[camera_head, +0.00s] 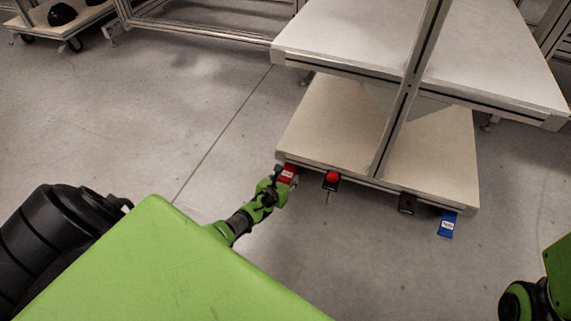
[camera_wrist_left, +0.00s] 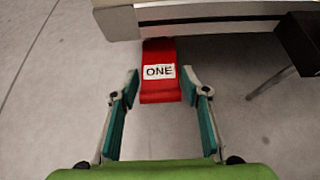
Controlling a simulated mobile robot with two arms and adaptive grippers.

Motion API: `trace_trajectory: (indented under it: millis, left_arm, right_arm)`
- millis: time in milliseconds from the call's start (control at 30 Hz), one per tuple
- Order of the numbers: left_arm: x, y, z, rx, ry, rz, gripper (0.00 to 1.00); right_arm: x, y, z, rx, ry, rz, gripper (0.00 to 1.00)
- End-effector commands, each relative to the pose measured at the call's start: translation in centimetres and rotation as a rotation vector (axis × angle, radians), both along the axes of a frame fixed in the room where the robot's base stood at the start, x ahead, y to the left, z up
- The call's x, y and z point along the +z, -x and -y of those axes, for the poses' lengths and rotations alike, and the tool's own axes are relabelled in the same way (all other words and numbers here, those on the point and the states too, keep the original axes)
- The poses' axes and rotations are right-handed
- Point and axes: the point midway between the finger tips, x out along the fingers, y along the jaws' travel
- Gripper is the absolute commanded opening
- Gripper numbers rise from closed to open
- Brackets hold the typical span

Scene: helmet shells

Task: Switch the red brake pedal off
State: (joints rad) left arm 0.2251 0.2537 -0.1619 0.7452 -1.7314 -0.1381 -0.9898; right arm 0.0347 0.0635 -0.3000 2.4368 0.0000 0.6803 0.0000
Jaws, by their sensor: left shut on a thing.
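The red brake pedal (camera_head: 287,173) sticks out at the front left corner of the low shelf. In the left wrist view the pedal (camera_wrist_left: 160,88) is red with a white label reading "ONE", and its far end lies against the shelf edge. My left gripper (camera_head: 281,178) is at the pedal. My right gripper is out of view.
The cart's lower shelf (camera_head: 330,125) lies under a larger upper shelf (camera_head: 340,50). Along the front edge are a red button (camera_head: 332,176) on a dark box, a black box (camera_head: 406,203) and a blue pedal (camera_head: 447,226). Open floor (camera_head: 150,130) lies left.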

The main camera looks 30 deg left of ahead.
Motion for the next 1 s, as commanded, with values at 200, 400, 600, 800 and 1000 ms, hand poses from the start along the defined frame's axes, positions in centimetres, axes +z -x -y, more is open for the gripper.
trace_trajectory:
  millis: [200, 400, 600, 800, 1000]
  left_arm:
    - [-0.01, 0.03, -0.05, 0.0, 0.001, -0.004, 0.04]
    - [0.01, 0.03, -0.08, 0.0, 0.001, -0.004, 0.04]
    - [0.02, 0.01, -0.06, 0.0, 0.001, -0.003, 0.59]
    - [0.02, 0.01, -0.03, 0.0, 0.001, -0.003, 0.59]
    - [0.03, 0.21, 0.3, 0.001, 0.008, -0.005, 0.59]
  right_arm:
    - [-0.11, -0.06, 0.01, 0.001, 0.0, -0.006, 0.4]
    - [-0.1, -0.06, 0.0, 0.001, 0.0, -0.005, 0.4]
    - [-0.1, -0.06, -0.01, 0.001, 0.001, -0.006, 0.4]
    - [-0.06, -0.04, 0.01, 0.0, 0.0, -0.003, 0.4]
    - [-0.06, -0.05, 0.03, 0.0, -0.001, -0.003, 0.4]
